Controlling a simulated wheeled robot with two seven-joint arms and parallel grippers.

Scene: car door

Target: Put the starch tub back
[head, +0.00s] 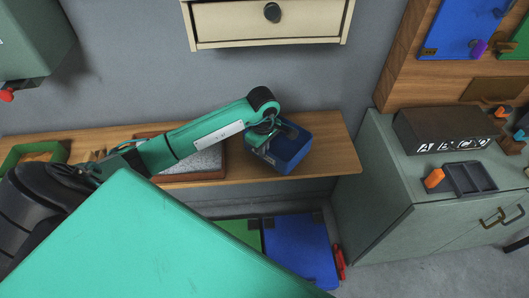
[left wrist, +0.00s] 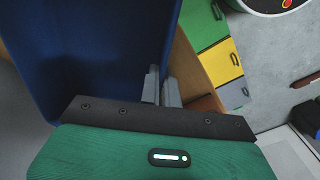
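The starch tub, which I take to be the blue open container (head: 291,156), is at the right part of the wooden wall shelf (head: 335,150). I cannot tell whether it rests on the shelf or hangs just above it. My left gripper (head: 272,137) reaches its upper left side. In the left wrist view the blue tub (left wrist: 90,50) fills the upper left, and the grey fingers (left wrist: 160,88) are close together on either side of its wall. The fingertips are partly hidden in the head view. My right gripper is not in view.
A framed grey-topped board (head: 205,165) and a green tray (head: 38,153) lie farther left on the shelf. A cream drawer (head: 235,22) hangs above. Green and blue bins (head: 300,250) stand below. A grey cabinet (head: 375,190) stands at the right. The shelf's right end is clear.

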